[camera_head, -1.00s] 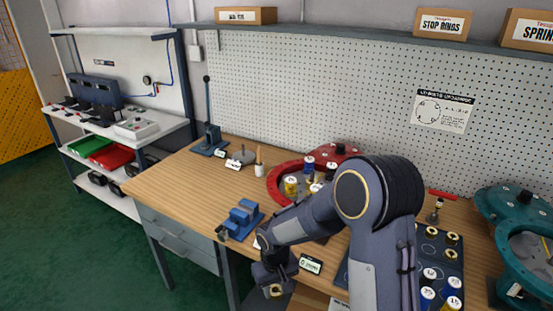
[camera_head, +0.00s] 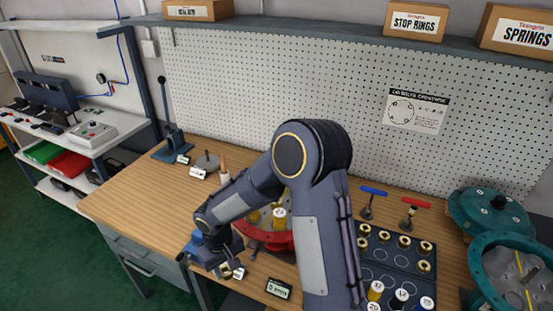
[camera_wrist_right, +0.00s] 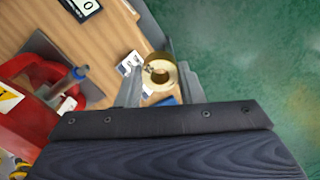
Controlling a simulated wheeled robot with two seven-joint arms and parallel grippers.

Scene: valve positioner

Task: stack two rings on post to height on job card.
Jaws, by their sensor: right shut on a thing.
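My right gripper (camera_head: 232,272) is near the bench's front edge, shut on a brass ring (camera_wrist_right: 162,72). The ring's round hole shows in the right wrist view, with bench and green floor beyond. A blue fixture (camera_head: 194,243) is partly hidden behind the gripper. A blue tray (camera_head: 375,262) at the right holds several brass rings (camera_head: 404,241) and numbered cylinders (camera_head: 376,290). I cannot tell which part is the post or which card is the job card. My left gripper is not in view.
A small display (camera_head: 279,288) lies near the front edge. My right arm hides part of a red round housing (camera_head: 262,240). Teal housings (camera_head: 497,215) stand at the far right. A lever press (camera_head: 170,140) stands at the back left. The left bench top is mostly clear.

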